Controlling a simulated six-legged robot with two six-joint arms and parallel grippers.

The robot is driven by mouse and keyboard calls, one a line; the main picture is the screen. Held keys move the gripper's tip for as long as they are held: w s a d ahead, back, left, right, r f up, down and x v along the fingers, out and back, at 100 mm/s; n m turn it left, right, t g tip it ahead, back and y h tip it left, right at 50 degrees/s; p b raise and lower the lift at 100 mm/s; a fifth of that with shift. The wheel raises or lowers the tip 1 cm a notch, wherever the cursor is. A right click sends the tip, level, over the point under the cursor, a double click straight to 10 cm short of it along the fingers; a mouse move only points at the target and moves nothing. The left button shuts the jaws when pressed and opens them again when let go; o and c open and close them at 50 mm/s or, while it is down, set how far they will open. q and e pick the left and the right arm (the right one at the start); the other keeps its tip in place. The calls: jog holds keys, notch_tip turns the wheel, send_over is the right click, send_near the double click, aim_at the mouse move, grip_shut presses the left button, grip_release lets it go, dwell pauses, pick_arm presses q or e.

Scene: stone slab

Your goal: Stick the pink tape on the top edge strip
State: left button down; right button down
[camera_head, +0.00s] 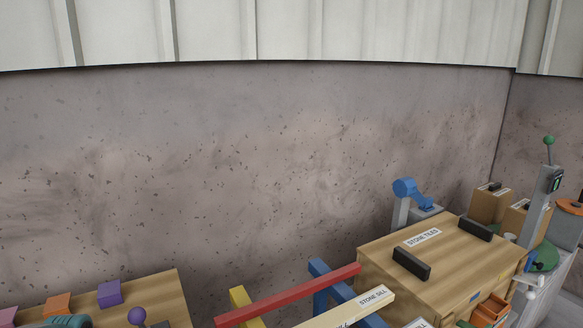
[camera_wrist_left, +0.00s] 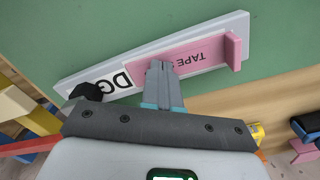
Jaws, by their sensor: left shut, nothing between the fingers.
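In the left wrist view a pink tape (camera_wrist_left: 203,52) marked with upside-down letters reading "TAPE" lies along a pale grey strip (camera_wrist_left: 83,75) on a green surface. The tape's right end has an upright pink tab (camera_wrist_left: 232,50). The head view shows neither the tape nor any gripper.
In the head view a wooden box labelled "STONE TILES" (camera_head: 447,262) with black handles stands at right. A red bar (camera_head: 290,294) and a cream "STONE SILL" bar (camera_head: 345,312) lie left of it. Purple and orange blocks sit on a wooden top (camera_head: 158,288) at lower left.

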pick_arm(q)
jog(key=shift+f, duration=0.1)
dwell(0.5)
jog(key=shift+r+p, duration=0.65)
jog(key=shift+r, duration=0.25)
jog(key=shift+r+p, duration=1.7)
jog(key=shift+r, duration=1)
jog(key=shift+f, duration=0.1)
